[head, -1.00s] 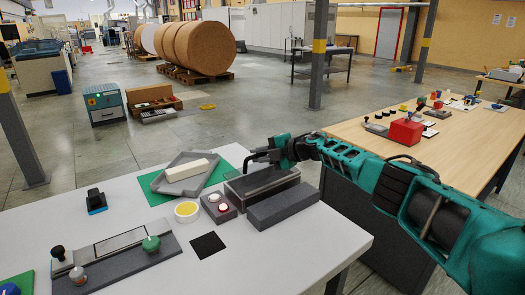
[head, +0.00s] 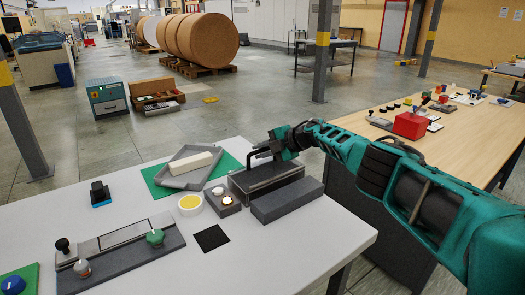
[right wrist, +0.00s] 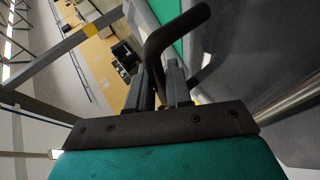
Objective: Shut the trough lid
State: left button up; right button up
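The trough (head: 262,183) is a dark grey box at the back right of the white table in the head view. My right gripper (head: 276,147) is at this handle. In the right wrist view the handle (right wrist: 165,38) runs between the two fingers (right wrist: 161,88), which appear closed on it. The lid's edge is hard to make out, so I cannot tell whether any gap is left. My left gripper is not in view.
A grey block (head: 288,200) lies right in front of the trough. A button box (head: 222,197), a yellow-filled cup (head: 190,205) and a grey tray (head: 187,176) with a white bar (head: 190,166) stand to its left.

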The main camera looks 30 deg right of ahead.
aim_at(265, 150)
jog(key=o, duration=0.4)
jog(key=shift+a, duration=0.1)
jog(key=shift+c, duration=0.2)
jog(key=shift+s+d+r+p, duration=0.35)
jog(key=shift+p, duration=0.3)
jog(key=shift+p+v, duration=0.9)
jog(key=shift+v, duration=0.05)
jog(key=shift+s+d, duration=0.15)
jog(key=shift+s, duration=0.15)
jog(key=v, duration=0.9)
jog(key=shift+s+r, duration=0.1)
jog(key=shift+s, duration=0.05)
